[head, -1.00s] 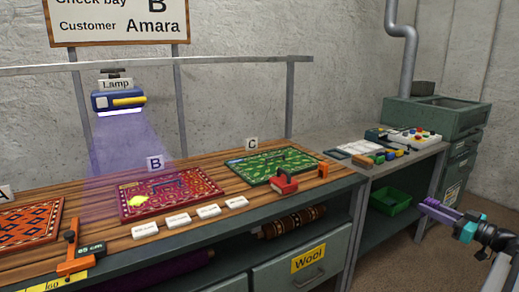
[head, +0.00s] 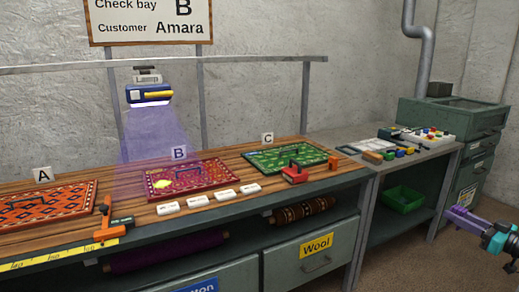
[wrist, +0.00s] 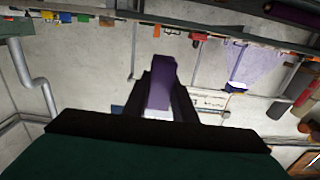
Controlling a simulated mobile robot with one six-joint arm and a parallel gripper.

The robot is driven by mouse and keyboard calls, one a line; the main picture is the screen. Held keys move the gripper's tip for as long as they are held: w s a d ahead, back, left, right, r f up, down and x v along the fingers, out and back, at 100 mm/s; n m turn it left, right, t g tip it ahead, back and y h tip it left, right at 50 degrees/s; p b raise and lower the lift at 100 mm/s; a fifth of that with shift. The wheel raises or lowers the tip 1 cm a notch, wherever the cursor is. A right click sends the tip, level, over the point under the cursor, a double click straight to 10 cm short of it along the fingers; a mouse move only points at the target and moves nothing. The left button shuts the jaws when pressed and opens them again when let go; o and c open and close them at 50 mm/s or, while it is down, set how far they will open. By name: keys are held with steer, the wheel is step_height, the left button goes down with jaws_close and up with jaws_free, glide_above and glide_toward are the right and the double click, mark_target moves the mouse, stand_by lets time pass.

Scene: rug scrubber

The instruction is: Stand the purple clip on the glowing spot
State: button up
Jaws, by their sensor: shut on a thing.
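The purple clip (head: 462,217) is in my gripper (head: 478,225) at the right edge of the head view. In the wrist view the clip (wrist: 160,88) sits between the two dark fingers, which are shut on it. The glowing spot (head: 161,184) is a yellow patch on the left part of the red rug (head: 205,180) marked B, under the violet light of the lamp (head: 150,95). My gripper is well to the right of the spot, away from the bench and out over the floor.
An orange rug (head: 60,203) marked A and a green rug (head: 262,160) marked C flank rug B. White tags (head: 196,202) line its front. An orange upright tool (head: 108,222) and a red block (head: 294,176) stand on the bench. A side table (head: 350,150) holds small parts.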

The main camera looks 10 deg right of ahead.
steer(key=shift+s, duration=0.2)
steer(key=shift+s+r, duration=0.1)
steer(key=shift+s, duration=0.1)
steer(key=shift+w+a, duration=0.2)
steer(key=shift+w, duration=0.15)
steer(key=w+a+f+n+g+y+p, duration=0.2)
steer(key=w+a+n+y, duration=0.15)
steer(key=w+a, duration=0.8)
steer(key=w+a+f+n+g+y+p, duration=0.3)
steer(key=w+a, duration=0.4)
steer(key=a, duration=0.9)
steer(key=a+f+g+y+p, duration=0.1)
steer(key=a+f+y, duration=0.1)
steer(key=a, duration=1.3)
steer(key=a+f+n+y, duration=0.1)
steer(key=a+f+y, duration=0.1)
steer(key=a, duration=1.3)
steer(key=shift+s+a+f+g+p, duration=0.2)
steer(key=shift+s+f+g+p, duration=0.2)
steer(key=shift+f, duration=0.1)
steer(key=shift+w+d+n, duration=0.1)
steer(key=shift+w+n, duration=0.05)
steer(key=shift+n, duration=0.1)
